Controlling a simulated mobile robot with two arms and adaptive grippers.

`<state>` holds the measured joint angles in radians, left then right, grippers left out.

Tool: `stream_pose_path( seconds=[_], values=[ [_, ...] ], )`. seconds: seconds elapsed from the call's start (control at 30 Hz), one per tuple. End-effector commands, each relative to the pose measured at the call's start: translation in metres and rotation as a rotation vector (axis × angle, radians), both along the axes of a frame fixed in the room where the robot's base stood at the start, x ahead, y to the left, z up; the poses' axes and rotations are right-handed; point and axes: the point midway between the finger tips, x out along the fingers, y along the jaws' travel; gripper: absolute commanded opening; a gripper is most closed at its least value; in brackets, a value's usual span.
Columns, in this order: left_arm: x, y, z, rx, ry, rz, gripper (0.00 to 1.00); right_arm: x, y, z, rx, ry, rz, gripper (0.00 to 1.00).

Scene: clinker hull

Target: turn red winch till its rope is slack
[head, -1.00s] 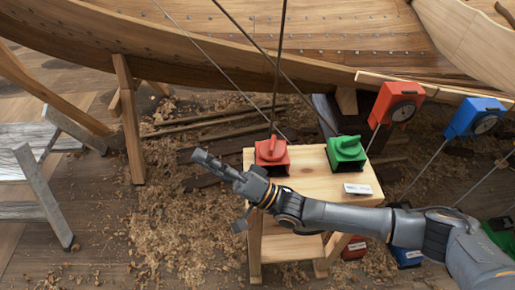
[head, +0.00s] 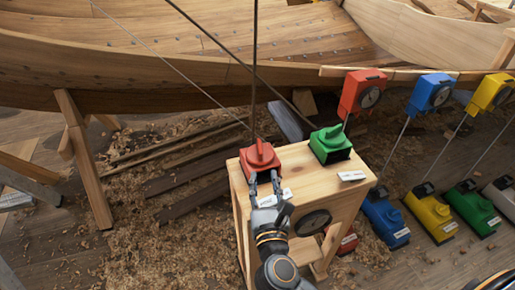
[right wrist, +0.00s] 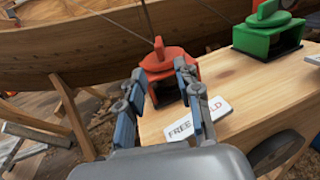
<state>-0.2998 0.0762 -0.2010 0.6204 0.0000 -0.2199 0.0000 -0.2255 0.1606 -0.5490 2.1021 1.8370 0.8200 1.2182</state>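The red winch (head: 260,157) stands at the back left of the wooden bench, with a raised handle on top; it also shows in the right wrist view (right wrist: 170,58). A dark, straight rope (head: 254,70) rises almost upright from behind it. My right gripper (head: 265,182) is at the winch's near side, its fingers spread and pointing at it. In the right wrist view, the open fingers (right wrist: 158,85) overlap the winch's lower part, with nothing held between them; I cannot tell whether they touch it. A white label (right wrist: 200,118) reading "FREE" and "LD" lies before the winch, partly covered. My left gripper is out of view.
A green winch (head: 330,145) stands right of the red one on the bench (head: 310,185). Red (head: 362,92), blue (head: 430,92) and yellow (head: 490,94) dial boxes hang at the right. Coloured boxes stand on the floor. The hull (head: 150,75) rises behind.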

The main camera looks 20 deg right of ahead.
Motion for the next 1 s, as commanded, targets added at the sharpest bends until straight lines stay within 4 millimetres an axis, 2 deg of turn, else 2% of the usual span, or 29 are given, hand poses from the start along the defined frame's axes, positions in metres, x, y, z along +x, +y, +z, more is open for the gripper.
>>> stream_pose_path(
  seconds=[0.3,0.5,0.7,1.0],
  values=[
    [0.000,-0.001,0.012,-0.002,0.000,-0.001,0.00,0.068,-0.015,0.003,-0.006,-0.004,-0.001,0.34],
    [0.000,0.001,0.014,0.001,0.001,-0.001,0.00,0.099,-0.021,0.002,-0.004,-0.002,0.001,0.34],
    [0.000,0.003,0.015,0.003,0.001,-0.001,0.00,0.113,-0.024,0.001,-0.004,-0.002,0.001,0.34],
    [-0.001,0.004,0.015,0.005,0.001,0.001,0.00,0.114,-0.024,0.001,-0.003,-0.001,0.001,0.32]
  ],
)
